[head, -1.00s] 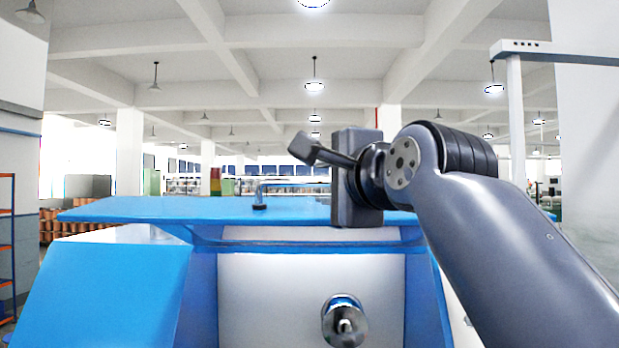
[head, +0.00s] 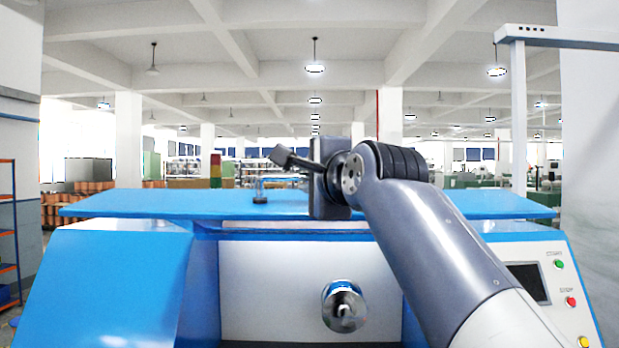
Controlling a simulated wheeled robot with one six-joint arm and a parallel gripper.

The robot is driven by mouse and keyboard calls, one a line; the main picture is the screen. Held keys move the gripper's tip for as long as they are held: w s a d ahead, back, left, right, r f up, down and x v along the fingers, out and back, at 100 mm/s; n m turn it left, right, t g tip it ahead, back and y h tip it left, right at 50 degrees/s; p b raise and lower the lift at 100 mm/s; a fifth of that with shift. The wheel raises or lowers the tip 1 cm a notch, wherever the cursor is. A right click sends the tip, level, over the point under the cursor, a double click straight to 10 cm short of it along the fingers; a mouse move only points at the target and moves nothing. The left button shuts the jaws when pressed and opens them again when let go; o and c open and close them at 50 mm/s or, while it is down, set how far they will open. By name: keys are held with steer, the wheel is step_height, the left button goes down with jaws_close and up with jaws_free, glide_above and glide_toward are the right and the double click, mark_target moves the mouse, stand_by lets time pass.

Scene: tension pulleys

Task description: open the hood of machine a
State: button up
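The blue machine has a flat blue hood (head: 150,205) across its top, which looks level. A thin bar handle (head: 262,190) stands on the hood, left of the arm. My gripper (head: 285,158) points left and sits just above and beside the right part of the handle in the head view. Its dark body hides part of the handle and hood. I cannot tell whether its fingers touch the handle, nor whether they are open. Below the hood is a white front panel (head: 270,285) with a round metal pulley (head: 344,306).
A control panel with a dark screen (head: 530,283) and coloured buttons (head: 570,301) is on the machine's right front. A signal lamp (head: 215,170) shows behind the hood. A shelf (head: 10,235) stands at far left. A white post (head: 518,120) rises at right.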

jaws_close()
steer(key=shift+f, duration=0.1)
step_height(320, 180, down, 10)
steer(key=s+n+t+b, duration=0.1)
steer(key=s+b, duration=0.1)
steer(key=b, duration=1.1)
steer(key=shift+s+t+y, duration=0.3)
steer(key=shift+s, duration=0.1)
steer(key=shift+o, duration=1.8)
jaws_free()
